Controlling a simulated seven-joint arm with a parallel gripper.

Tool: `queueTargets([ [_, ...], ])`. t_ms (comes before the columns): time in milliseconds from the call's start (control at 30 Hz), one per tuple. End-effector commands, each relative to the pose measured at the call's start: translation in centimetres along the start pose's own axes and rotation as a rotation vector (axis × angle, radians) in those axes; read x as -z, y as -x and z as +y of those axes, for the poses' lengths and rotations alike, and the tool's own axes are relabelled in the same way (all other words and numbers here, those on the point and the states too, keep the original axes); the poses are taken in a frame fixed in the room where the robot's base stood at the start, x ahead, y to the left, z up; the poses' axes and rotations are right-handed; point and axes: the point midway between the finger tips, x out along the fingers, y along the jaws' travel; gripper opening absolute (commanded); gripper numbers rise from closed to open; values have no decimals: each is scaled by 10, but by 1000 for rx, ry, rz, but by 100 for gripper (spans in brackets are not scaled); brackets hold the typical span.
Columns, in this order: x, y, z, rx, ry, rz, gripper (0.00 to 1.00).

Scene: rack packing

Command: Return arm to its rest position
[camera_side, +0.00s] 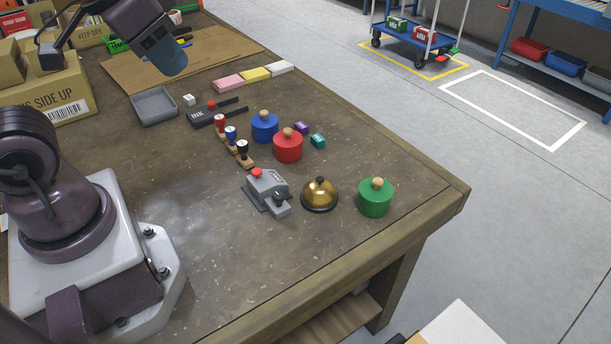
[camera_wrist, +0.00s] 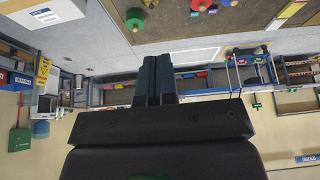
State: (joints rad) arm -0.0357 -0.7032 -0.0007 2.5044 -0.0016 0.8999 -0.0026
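My gripper (camera_wrist: 156,80) shows in the wrist view with its two dark fingers side by side and nothing seen between them. The wrist view looks out past the table over the room. In the side view my arm (camera_side: 142,30) is raised over the far left part of the table; I cannot make out the fingertips there. My base (camera_side: 90,240) stands at the near left of the table.
Blue (camera_side: 265,127), red (camera_side: 288,147) and green (camera_side: 375,199) knobbed cylinders stand on the table (camera_side: 290,290) with a brass bell (camera_side: 319,195), a grey device (camera_side: 266,190) and several stamps (camera_side: 231,139). A grey tray (camera_side: 154,107) and cardboard boxes (camera_side: 50,90) lie at left.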

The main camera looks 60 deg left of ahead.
Motion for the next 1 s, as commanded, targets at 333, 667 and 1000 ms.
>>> queueTargets([
  [333,3,11,7,-16,-35,51,0],
  [667,3,11,7,-15,-35,51,0],
  [1000,3,11,7,-15,-35,51,0],
])
